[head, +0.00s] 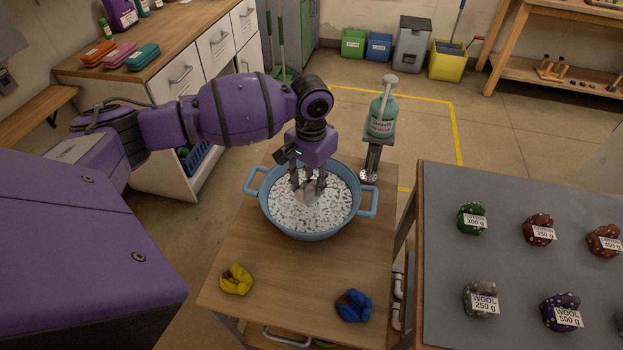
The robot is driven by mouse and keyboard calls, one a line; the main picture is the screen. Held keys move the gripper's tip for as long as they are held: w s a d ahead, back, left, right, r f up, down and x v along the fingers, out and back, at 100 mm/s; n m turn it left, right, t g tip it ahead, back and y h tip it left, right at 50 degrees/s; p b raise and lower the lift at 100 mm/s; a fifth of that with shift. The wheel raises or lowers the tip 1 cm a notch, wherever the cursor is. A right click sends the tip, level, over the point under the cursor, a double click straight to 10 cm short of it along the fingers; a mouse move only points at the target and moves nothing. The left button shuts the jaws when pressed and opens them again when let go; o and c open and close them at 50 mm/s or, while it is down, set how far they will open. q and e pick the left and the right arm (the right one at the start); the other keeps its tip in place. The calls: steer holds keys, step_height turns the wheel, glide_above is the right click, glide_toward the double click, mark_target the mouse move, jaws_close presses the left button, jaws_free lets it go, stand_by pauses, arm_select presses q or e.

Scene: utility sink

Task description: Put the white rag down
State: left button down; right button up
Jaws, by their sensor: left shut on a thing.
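My left gripper (308,180) points down into a blue two-handled basin (254,181) full of white, speckled foam. It is shut on the white rag (307,194), a pale bunched cloth that shows between and below the fingertips at the foam. The cloth's lower part is hard to tell from the foam. The basin stands on a wooden table (255,250). A yellow rag (236,280) lies crumpled at the table's front left and a blue rag (353,306) at its front right. My right gripper is not in view.
A green soap pump bottle (382,118) stands on a bracket behind the basin. Bare wood lies between the basin and the two rags. A counter (75,55) is at back left.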

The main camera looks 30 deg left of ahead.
mark_target(311, 181)
arm_select(q)
steer(key=c, duration=1.5)
jaws_free()
steer(key=o, duration=0.4)
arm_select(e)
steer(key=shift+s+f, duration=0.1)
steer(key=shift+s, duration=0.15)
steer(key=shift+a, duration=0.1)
arm_select(q)
step_height(311, 181, up, 7)
steer(key=p, duration=0.4)
steer(key=shift+r, duration=0.15)
steer(key=shift+f, duration=0.25)
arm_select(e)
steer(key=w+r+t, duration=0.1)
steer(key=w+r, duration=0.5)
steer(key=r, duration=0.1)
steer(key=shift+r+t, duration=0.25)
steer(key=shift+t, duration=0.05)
